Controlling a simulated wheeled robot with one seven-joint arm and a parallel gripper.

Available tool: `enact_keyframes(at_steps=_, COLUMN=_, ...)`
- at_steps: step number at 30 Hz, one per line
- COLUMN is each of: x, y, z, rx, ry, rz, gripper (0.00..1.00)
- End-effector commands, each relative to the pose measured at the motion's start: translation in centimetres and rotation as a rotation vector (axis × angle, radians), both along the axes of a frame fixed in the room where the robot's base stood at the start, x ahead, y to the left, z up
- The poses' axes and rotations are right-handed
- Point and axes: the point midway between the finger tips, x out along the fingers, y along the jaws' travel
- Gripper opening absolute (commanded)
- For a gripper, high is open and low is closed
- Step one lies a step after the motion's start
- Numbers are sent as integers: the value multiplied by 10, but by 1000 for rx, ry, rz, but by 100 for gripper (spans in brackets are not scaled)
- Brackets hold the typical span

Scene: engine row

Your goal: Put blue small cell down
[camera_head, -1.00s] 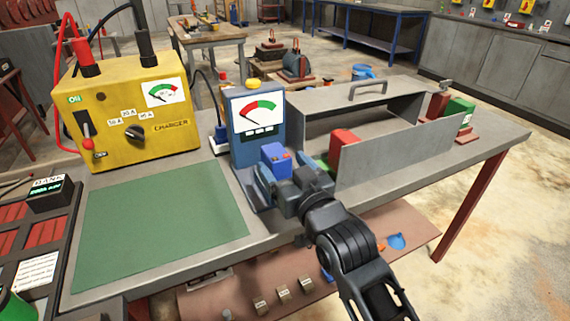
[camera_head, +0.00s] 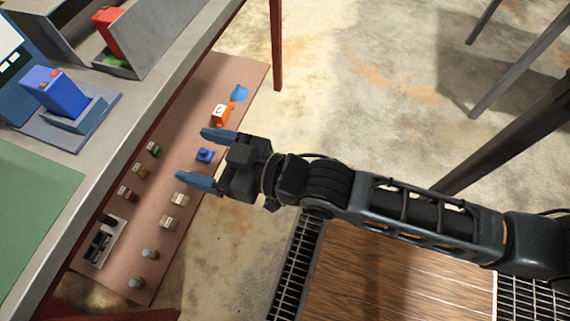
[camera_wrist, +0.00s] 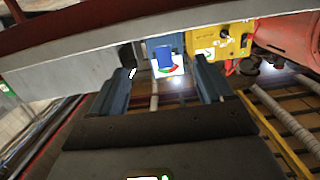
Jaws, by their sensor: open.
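The blue small cell (camera_head: 54,92) sits upright in the blue tester's cradle (camera_head: 88,122) on the grey bench at the left of the head view. It has an orange-red terminal on top. My gripper (camera_head: 196,158) is open and empty. It hangs off the bench's front side, above the lower brown shelf, well apart from the cell. In the wrist view, both fingers of my gripper (camera_wrist: 172,88) are spread. Between them a blue shape with a red-green dial, seemingly the tester (camera_wrist: 167,62), shows beyond the bench edge.
The brown lower shelf (camera_head: 190,110) holds several small blocks, an orange item (camera_head: 221,113) and a blue piece (camera_head: 204,155). A red cell (camera_head: 108,20) stands in a grey holder on the bench. A green mat (camera_head: 30,190) lies bare. The yellow charger (camera_wrist: 222,42) shows in the wrist view.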

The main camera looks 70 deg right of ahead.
Motion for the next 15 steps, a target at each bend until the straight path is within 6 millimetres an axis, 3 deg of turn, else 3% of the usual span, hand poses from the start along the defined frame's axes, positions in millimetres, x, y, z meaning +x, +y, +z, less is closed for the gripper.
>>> enact_keyframes(at_steps=1, x=-25, y=0, z=-3, rx=0, ry=22, rz=0, gripper=80)
enact_keyframes(at_steps=9, x=-132, y=-3, z=12, rx=-5, ry=86, rz=-1, gripper=80)
enact_keyframes(at_steps=15, x=-188, y=-5, z=36, rx=-10, ry=125, rz=1, gripper=80)
